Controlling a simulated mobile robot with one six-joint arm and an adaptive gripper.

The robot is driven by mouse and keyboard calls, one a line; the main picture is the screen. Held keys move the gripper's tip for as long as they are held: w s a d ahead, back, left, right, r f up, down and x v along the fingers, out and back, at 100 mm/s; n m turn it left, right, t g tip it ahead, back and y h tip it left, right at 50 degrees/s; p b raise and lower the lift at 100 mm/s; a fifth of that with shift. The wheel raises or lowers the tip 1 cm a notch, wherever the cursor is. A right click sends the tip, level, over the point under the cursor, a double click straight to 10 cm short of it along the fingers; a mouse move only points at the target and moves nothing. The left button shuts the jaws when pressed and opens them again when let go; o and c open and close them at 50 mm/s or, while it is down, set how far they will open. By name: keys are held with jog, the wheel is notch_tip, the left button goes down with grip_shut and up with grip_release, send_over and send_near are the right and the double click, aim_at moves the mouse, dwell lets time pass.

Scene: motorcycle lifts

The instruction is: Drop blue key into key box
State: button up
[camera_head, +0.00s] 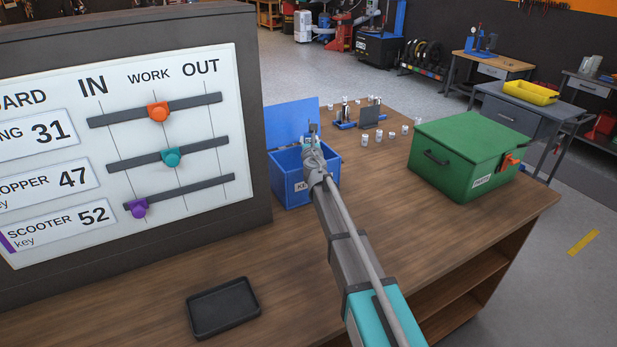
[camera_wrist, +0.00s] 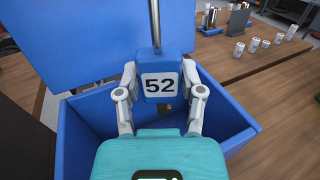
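The blue key (camera_wrist: 150,62) has a blue head with a white "52" label and a metal shaft pointing up in the wrist view. My gripper (camera_wrist: 160,80) is shut on the head, one finger on each side. In the head view my gripper (camera_head: 311,143) is over the blue key box (camera_head: 292,185), and the key is small and partly hidden there. The box's lid stands open at the back. In the wrist view the box (camera_wrist: 75,140) surrounds the key and fingers from below; my wrist hides its near part.
A green box (camera_head: 455,150) stands closed on the wooden table to the right. Several small white cylinders and a blue stand (camera_head: 347,125) are behind the key box. A board (camera_head: 130,150) with sliders rises at left. A black tray (camera_head: 222,307) lies in front.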

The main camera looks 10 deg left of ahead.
jog(key=o, duration=0.5)
jog(key=shift+c, duration=0.2)
jog(key=shift+s, duration=0.1)
jog(key=s+d, duration=0.2)
jog(key=s, duration=0.9)
jog(key=shift+s+d, duration=0.15)
jog(key=shift+s, duration=0.15)
